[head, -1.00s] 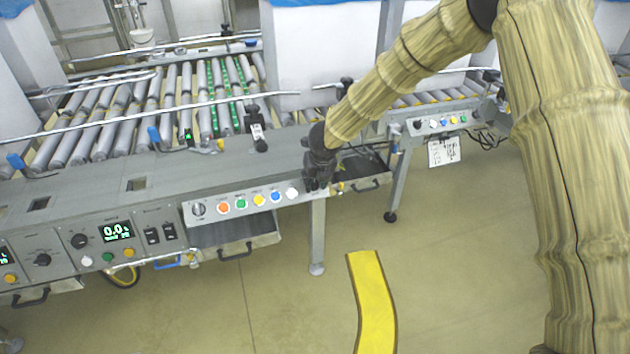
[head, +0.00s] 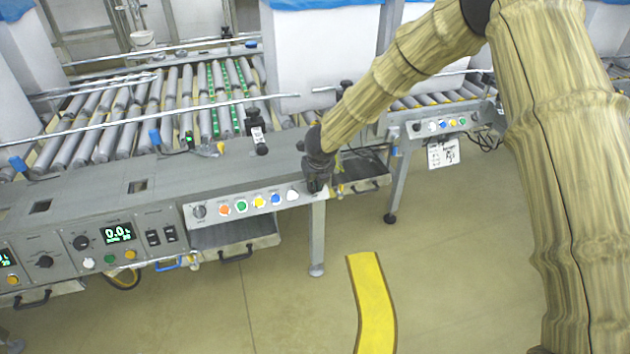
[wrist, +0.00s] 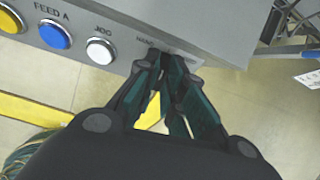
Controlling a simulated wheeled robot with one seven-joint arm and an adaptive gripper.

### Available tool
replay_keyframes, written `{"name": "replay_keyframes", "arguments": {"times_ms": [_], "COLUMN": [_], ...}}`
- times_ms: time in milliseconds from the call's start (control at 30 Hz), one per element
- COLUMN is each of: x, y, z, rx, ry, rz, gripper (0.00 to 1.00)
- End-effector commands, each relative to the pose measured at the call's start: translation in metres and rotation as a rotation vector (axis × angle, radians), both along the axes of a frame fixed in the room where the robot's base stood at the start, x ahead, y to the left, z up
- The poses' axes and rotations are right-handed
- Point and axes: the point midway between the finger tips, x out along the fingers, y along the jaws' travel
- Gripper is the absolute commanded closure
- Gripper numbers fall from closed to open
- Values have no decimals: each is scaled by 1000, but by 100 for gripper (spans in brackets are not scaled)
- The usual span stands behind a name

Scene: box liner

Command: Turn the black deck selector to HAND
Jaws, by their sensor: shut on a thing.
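The button panel (head: 250,201) runs along the front of the deck. My gripper (head: 318,190) is at its right end, just past the white button (head: 292,194). In the wrist view my two dark green fingers (wrist: 174,68) close together against the panel face, right of the white JOG button (wrist: 100,51). The black deck selector is hidden between and behind the fingertips, so its pointer cannot be read. A small label, seemingly HAND, shows just left of the fingertips. My gripper is shut on the selector.
Blue (head: 275,198), yellow (head: 259,201), green (head: 241,206) and orange (head: 225,209) buttons sit left of the white one. A deck leg (head: 318,240) stands below my gripper. A yellow floor strip (head: 372,300) lies in front; the floor around it is clear.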

Motion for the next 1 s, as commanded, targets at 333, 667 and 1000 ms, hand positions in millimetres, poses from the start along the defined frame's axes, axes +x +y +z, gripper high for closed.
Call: {"name": "replay_keyframes", "arguments": {"times_ms": [333,667,1000], "x": [-4,-6,-6], "y": [2,3,2], "z": [-2,-5,-6], "rx": [-182,-337,-418], "ry": [-53,-102,-129], "rz": [214,398,493], "gripper": [100,100,100]}}
